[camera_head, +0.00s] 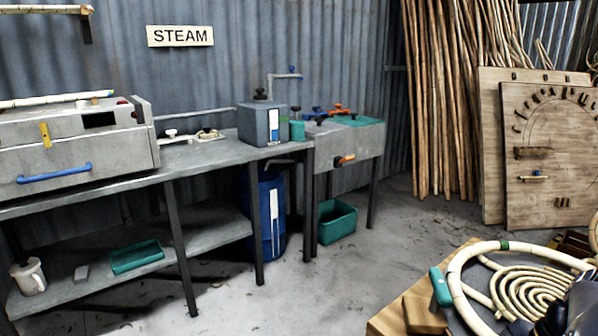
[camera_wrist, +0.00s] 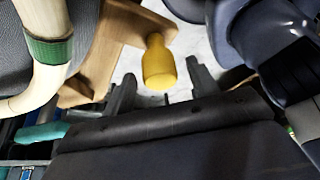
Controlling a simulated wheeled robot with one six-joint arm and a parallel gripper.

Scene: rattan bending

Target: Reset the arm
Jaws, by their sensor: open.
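My gripper (camera_wrist: 163,84) shows in the wrist view as two dark fingers standing apart, with a gap between them. A yellow bottle-shaped piece (camera_wrist: 157,62) appears in line with that gap. I see no finger closed on it, and I cannot tell how far beyond the fingers it is. In the head view, dark parts of my arm show at the lower right corner, beside the rattan pieces. The fingers cannot be made out there.
A curved rattan ring (camera_head: 455,270) and a rattan spiral (camera_head: 530,290) lie close to my arm. A green-banded rattan piece (camera_wrist: 48,50) is close in the wrist view. A steam bench (camera_head: 220,155) stands left; floor (camera_head: 350,270) between is mostly clear.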

